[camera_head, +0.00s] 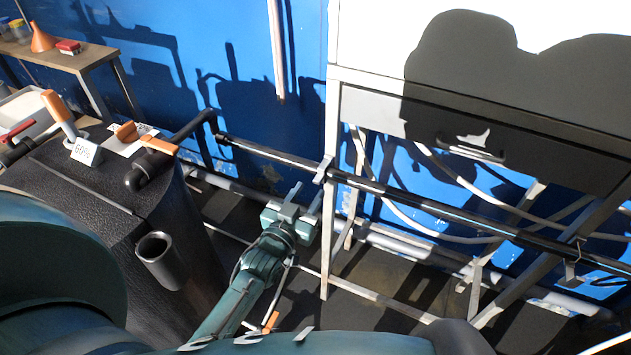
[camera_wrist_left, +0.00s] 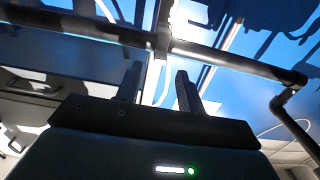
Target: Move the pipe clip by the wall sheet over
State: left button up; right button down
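A black pipe (camera_head: 420,198) runs from upper left to lower right along the blue wall, past the metal frame. A grey pipe clip (camera_head: 323,170) sits on the pipe at the frame's left leg. A second clip (camera_head: 574,258) is farther right on the pipe. My left gripper (camera_head: 302,194) is just below and left of the nearer clip, fingers pointing up. In the wrist view its fingers (camera_wrist_left: 160,75) stand apart with nothing between them. The pipe (camera_wrist_left: 235,58) crosses beyond the fingertips, with the clip (camera_wrist_left: 162,42) roughly in line with the gap. My right gripper is not in view.
A black tank (camera_head: 110,215) with a 60% label (camera_head: 84,152) and orange-handled valves stands left of my left arm. The white-topped metal frame (camera_head: 334,120) rises close right of the gripper. Pale hoses (camera_head: 390,207) hang behind the pipe. A wooden bench (camera_head: 75,62) is far left.

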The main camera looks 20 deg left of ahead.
aim_at(316, 182)
pick_arm(q)
jog(key=shift+w+d, duration=0.1)
jog(key=shift+w, duration=2.1)
grip_shut()
